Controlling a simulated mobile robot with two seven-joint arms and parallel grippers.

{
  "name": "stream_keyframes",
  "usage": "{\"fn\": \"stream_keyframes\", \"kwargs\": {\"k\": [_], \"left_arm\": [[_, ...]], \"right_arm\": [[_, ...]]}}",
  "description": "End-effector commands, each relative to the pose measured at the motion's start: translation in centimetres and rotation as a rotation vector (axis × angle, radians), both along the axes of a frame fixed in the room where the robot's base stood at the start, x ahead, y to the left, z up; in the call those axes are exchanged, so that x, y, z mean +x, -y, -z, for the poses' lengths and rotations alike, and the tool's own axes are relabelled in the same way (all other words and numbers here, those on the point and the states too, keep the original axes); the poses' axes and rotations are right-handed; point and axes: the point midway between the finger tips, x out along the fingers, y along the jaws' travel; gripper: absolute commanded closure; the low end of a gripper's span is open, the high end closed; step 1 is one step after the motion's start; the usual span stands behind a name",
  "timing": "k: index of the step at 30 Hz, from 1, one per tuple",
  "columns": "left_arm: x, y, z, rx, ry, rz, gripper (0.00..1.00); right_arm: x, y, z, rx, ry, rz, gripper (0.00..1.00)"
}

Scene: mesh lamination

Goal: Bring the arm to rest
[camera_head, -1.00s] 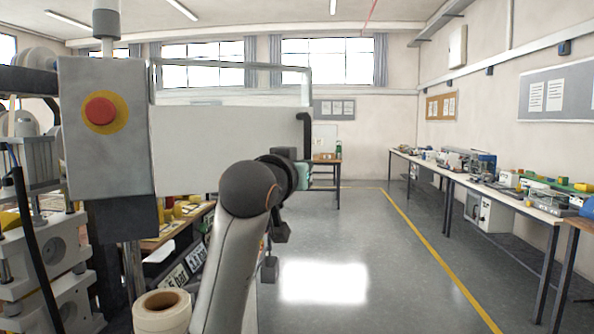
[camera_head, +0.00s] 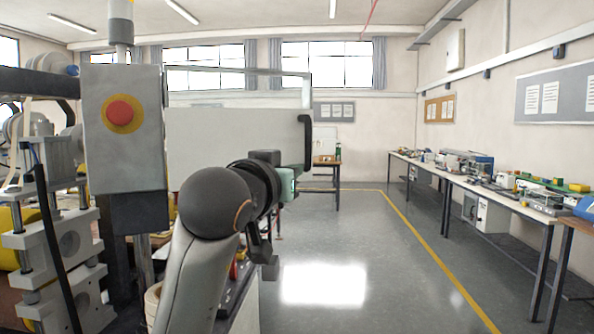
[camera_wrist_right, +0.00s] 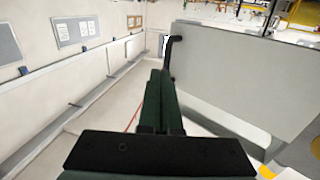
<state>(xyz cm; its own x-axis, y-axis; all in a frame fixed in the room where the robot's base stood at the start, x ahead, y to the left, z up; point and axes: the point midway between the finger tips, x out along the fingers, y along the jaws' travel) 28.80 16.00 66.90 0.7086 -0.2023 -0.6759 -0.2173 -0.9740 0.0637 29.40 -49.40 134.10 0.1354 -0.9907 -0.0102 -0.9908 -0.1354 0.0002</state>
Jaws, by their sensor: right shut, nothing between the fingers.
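One arm of mine rises from the bottom middle of the head view, with a dark round joint and a dark wrist ending in a teal block. I take it as my right arm. My right gripper (camera_wrist_right: 158,95) shows in the right wrist view as dark green fingers, shut with nothing between them. In the head view its fingertips cannot be made out clearly. My left gripper is not in view.
A grey control box with a red button (camera_head: 123,114) and a roller machine (camera_head: 62,245) stand at left, close to the arm. A pale panel (camera_head: 235,135) with a black handle (camera_head: 306,140) is behind. Workbenches (camera_head: 490,190) line the right wall. The middle floor is clear.

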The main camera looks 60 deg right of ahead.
Motion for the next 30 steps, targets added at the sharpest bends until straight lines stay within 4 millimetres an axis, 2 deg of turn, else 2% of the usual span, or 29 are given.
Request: {"fn": "stream_keyframes", "kwargs": {"k": [6, 13, 17, 20, 23, 24, 26, 27, 29, 30], "left_arm": [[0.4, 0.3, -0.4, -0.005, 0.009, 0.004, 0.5], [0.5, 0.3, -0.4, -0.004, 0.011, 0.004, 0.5], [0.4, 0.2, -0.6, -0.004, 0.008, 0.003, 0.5], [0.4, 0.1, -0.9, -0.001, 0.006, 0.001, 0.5], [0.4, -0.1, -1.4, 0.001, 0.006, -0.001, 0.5], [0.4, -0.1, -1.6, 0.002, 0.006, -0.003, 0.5], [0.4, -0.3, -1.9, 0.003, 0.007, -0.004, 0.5], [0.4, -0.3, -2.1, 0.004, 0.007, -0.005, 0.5], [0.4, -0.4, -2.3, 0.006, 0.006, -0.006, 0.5], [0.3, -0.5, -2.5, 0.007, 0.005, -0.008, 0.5]], "right_arm": [[-0.4, -1.6, 0.0, 0.0, 0.0, -0.001, 1.0], [-0.4, -1.6, 0.0, -0.001, -0.002, 0.0, 1.0], [1.2, -1.8, 0.0, -0.04, -0.045, -0.024, 1.0], [4.7, -2.4, 0.4, -0.122, -0.129, -0.083, 1.0], [9.8, -3.8, 2.1, -0.226, -0.242, -0.192, 1.0], [12.0, -4.5, 3.2, -0.264, -0.286, -0.245, 1.0], [15.0, -5.8, 5.3, -0.314, -0.347, -0.331, 1.0], [16.9, -6.6, 7.0, -0.34, -0.386, -0.39, 1.0], [19.4, -8.1, 10.0, -0.371, -0.441, -0.485, 1.0], [20.9, -9.2, 12.2, -0.385, -0.474, -0.551, 1.0]]}}
